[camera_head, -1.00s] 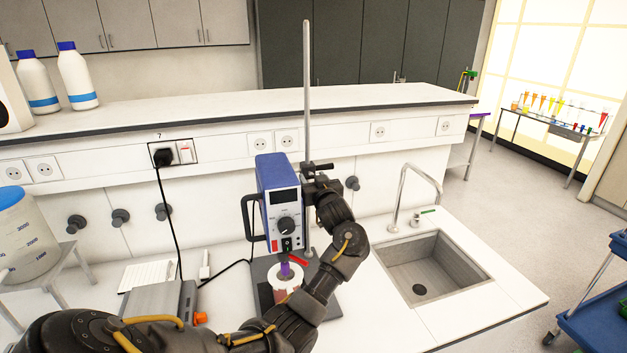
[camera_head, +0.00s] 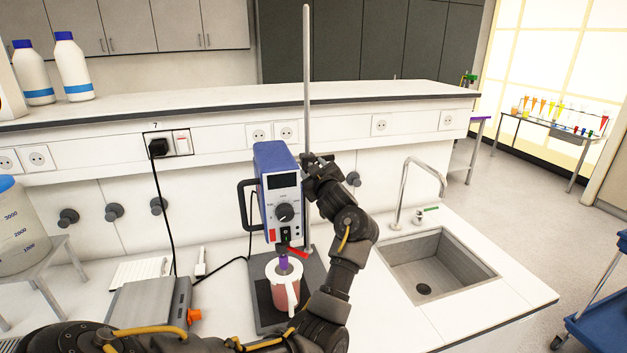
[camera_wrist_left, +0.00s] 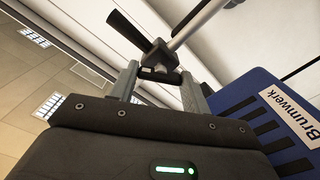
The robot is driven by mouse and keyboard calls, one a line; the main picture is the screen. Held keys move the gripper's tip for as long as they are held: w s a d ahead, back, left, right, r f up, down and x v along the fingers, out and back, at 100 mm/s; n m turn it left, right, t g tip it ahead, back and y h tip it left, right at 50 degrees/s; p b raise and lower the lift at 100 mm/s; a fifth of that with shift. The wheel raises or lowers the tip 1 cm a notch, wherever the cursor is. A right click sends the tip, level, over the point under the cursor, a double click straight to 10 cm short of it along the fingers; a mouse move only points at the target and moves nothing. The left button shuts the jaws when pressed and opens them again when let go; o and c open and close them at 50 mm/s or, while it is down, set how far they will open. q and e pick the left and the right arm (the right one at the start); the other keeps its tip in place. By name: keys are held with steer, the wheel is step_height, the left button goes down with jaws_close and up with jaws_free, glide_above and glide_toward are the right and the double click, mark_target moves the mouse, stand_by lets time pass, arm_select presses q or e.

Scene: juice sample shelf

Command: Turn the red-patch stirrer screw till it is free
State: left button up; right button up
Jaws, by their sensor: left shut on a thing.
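The blue stirrer (camera_head: 278,190) hangs beside an upright metal rod (camera_head: 307,80), with a dial and a small red patch (camera_head: 271,235) on its front. In the left wrist view its blue housing (camera_wrist_left: 245,105) is at the right. A dark clamp with a black handle (camera_wrist_left: 128,30) sits on the rod there. My left gripper (camera_head: 319,165) is at the clamp, right of the stirrer. It is shut on the stirrer screw, mostly hidden between the fingers (camera_wrist_left: 160,82). My right gripper is out of view.
A reddish beaker (camera_head: 287,290) stands under the stirrer on a dark base plate (camera_head: 262,285), with my left arm close to its right. A sink (camera_head: 430,262) with a tap (camera_head: 403,190) lies to the right. A grey box (camera_head: 150,302) and a plugged cable (camera_head: 165,200) are left.

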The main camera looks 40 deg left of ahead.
arm_select(q)
steer(key=shift+f+n+b, duration=0.1)
steer(key=shift+n+b, duration=5.9)
steer(key=shift+b, duration=0.3)
steer(key=o, duration=1)
steer(key=b+v, duration=0.3)
steer(key=v, duration=0.7)
steer(key=shift+s+d, duration=0.3)
